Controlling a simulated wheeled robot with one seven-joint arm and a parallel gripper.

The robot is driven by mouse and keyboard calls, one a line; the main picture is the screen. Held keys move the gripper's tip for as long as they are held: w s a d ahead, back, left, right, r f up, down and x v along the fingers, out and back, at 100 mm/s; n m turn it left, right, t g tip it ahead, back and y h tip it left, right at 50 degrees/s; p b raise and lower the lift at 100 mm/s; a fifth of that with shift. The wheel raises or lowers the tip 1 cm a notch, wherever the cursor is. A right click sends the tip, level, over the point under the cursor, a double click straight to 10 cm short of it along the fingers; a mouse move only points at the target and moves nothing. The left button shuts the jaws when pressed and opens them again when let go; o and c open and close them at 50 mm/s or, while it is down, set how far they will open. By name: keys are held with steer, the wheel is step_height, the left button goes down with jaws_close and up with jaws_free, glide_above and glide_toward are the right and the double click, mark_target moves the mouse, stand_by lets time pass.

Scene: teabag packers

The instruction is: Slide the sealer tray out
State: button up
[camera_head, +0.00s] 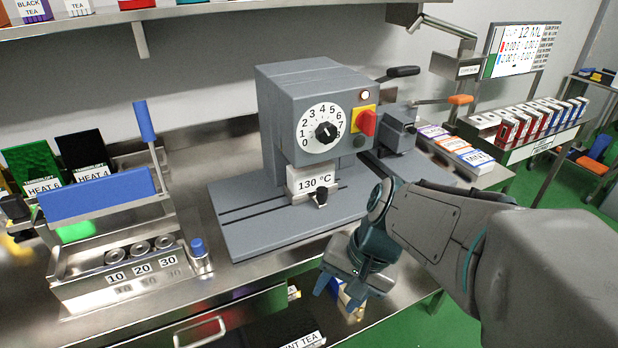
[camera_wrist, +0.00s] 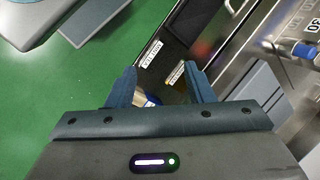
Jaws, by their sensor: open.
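The sealer (camera_head: 300,110) is a grey machine on the steel counter, with a numbered dial, a red knob and a "130 °C" label. Its flat grey base (camera_head: 265,235) has dark slots running across it. A pale block under the label carries a small black knob (camera_head: 320,197); I cannot tell if this block is the tray or where the tray's edges are. My gripper (camera_head: 338,292) hangs in front of the counter edge, below and apart from the sealer. In the wrist view my gripper (camera_wrist: 160,72) has its blue fingers apart and empty. The sealer's tray is not recognisable there.
A steel stand with a blue bar (camera_head: 100,192) and a blue-capped bottle (camera_head: 199,255) stand left of the sealer. An orange-tipped lever (camera_head: 458,99) and tea boxes (camera_head: 473,157) are at right. A handled drawer (camera_head: 200,328) and open shelf lie below the counter.

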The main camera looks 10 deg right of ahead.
steer(key=w+a+f+m+t+y+b, duration=0.1)
steer(key=w+a+f+m+y+b, duration=0.15)
steer(key=w+m+y, duration=0.35)
steer(key=m+t+b, duration=0.6)
steer(key=m+t, duration=0.7)
steer(key=m, duration=0.4)
glide_toward(326, 195)
steer(key=x, duration=0.9)
steer(key=shift+f, duration=0.1)
steer(key=shift+c, duration=0.3)
jaws_close()
